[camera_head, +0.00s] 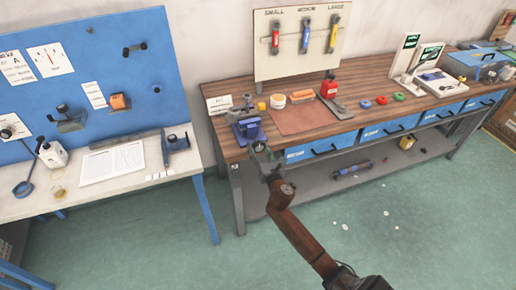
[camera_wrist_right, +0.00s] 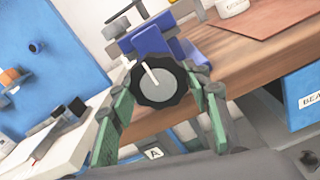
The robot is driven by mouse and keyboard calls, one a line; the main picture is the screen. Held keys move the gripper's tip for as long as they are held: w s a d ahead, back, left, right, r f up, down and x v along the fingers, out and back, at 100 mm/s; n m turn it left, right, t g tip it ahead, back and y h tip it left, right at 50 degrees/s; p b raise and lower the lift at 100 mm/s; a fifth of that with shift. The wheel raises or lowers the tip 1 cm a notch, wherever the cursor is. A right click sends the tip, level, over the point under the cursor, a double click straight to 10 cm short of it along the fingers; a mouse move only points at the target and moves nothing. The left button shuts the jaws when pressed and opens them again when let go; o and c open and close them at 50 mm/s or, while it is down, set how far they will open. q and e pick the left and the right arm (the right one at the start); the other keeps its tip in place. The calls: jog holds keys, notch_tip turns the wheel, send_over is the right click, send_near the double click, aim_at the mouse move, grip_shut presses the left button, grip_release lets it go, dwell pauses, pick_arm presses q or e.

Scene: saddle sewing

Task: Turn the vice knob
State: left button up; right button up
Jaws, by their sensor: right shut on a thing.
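The blue vice (camera_head: 248,128) stands at the left front corner of the wooden workbench. In the right wrist view the vice (camera_wrist_right: 153,42) is close and tilted in the picture. Its knob (camera_wrist_right: 158,86) is a dark, notched disc with a grey face and a white pointer mark, facing my wrist camera. My right gripper (camera_head: 264,152) reaches up to the vice front from below. Its green-padded fingers lie on both sides of the knob, and it is shut on the knob. In the head view the gripper mostly hides the knob. My left gripper is not in view.
The workbench (camera_head: 207,90) carries a brown mat (camera_head: 302,118), a red-topped tool and several small coloured rings right of the vice. Blue drawers (camera_head: 314,148) lie under the bench front. A white table (camera_head: 195,163) with a blue pegboard (camera_head: 150,75) stands left, across a narrow gap.

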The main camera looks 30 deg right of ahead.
jog(key=c, duration=0.4)
